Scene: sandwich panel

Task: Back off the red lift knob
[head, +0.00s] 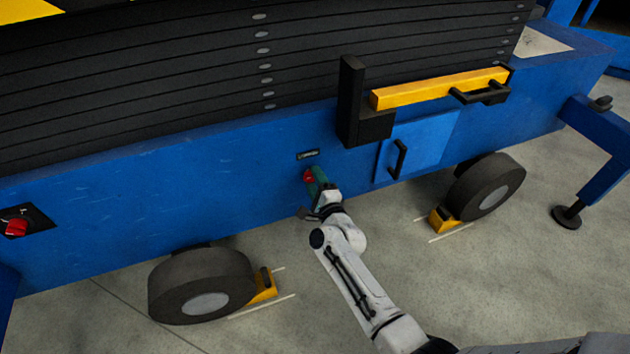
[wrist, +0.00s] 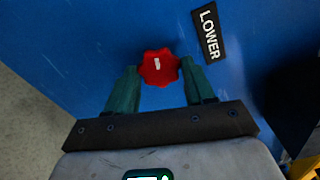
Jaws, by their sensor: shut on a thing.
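The red lift knob (wrist: 159,67) is a lobed hand knob with a white mark on the blue side panel, below a black plate (wrist: 209,33) reading LOWER. In the head view the knob (head: 308,176) is partly covered by my gripper (head: 318,182). In the wrist view my gripper (wrist: 160,80) has its two green fingers on either side of the knob, shut on it. The knob's underside and its stem are hidden.
A red knob (head: 16,227) sits on a black plate at far left. A wheel (head: 203,286) and another wheel (head: 487,188) have yellow chocks. A small door (head: 416,148) with a black handle and a yellow bar (head: 437,88) are right of my gripper.

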